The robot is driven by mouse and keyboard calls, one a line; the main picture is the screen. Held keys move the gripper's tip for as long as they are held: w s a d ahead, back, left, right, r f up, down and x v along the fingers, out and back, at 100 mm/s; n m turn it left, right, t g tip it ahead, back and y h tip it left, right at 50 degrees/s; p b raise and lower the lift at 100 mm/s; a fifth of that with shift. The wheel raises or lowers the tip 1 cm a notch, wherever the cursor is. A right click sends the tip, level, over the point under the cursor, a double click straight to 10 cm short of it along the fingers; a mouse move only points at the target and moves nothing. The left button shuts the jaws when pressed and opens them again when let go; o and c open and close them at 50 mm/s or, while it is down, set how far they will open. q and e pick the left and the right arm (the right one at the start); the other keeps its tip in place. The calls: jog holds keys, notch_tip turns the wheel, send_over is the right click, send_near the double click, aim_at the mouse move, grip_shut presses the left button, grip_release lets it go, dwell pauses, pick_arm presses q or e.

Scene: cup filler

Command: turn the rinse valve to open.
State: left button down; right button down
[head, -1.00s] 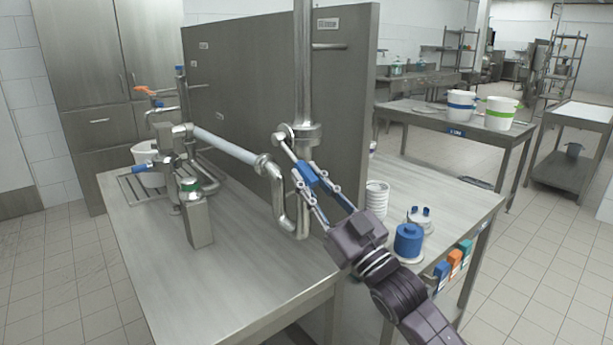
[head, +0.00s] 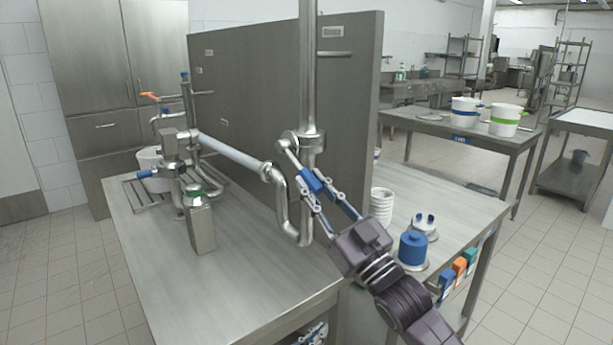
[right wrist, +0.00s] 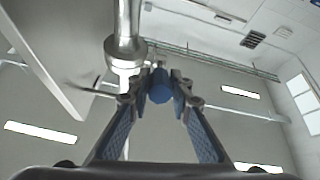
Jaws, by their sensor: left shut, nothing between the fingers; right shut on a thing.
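A steel valve with a lever (head: 292,156) sits on the vertical pipe at the end of the tall steel panel. The lever points down and to the right and ends in a blue grip (head: 313,181). My right gripper (head: 318,188) is shut around this blue grip. In the right wrist view, the grip's blue end (right wrist: 160,88) sits between my right fingertips (right wrist: 160,96), beside the steel pipe. No label naming this valve is readable. My left gripper (head: 312,335) is shut and empty, partly visible at the bottom edge, below the bench edge.
The left bench (head: 245,290) carries pipework, a blue-handled lever (head: 140,174) and an orange-handled lever (head: 150,96). The steel panel (head: 270,95) divides the bench. Right of it stand a blue cylinder (head: 413,247) and stacked white cups (head: 381,206). The bench's front left is clear.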

aim_at(306, 177)
jog(key=shift+f, duration=0.1)
pick_arm(q)
jog(key=d+r+m+h, duration=0.2)
jog(key=r, duration=0.7)
jog(key=d+r+m+h, duration=0.1)
jog(key=d+r+h, duration=0.1)
jog(key=r, duration=0.7)
jog(key=w+a+r+m+g, duration=0.15)
jog(key=a+r+m, duration=0.25)
jog(key=a+r, duration=0.8)
jog(key=s+a+r+m+g+h, duration=0.1)
jog(key=s+r+m, duration=0.15)
jog(key=r, duration=0.45)
jog(key=s+r+m+h, duration=0.1)
jog(key=s+r+h, duration=0.1)
jog(key=s+r, duration=0.3)
jog(key=w+d, duration=0.6)
jog(key=w, duration=0.1)
jog(key=shift+d+f, duration=0.2)
jog(key=shift+d, duration=0.05)
jog(key=shift+w+a+f, duration=0.1)
jog(key=shift+a+f, duration=0.1)
jog(key=shift+f, duration=0.1)
jog(key=shift+f, duration=0.1)
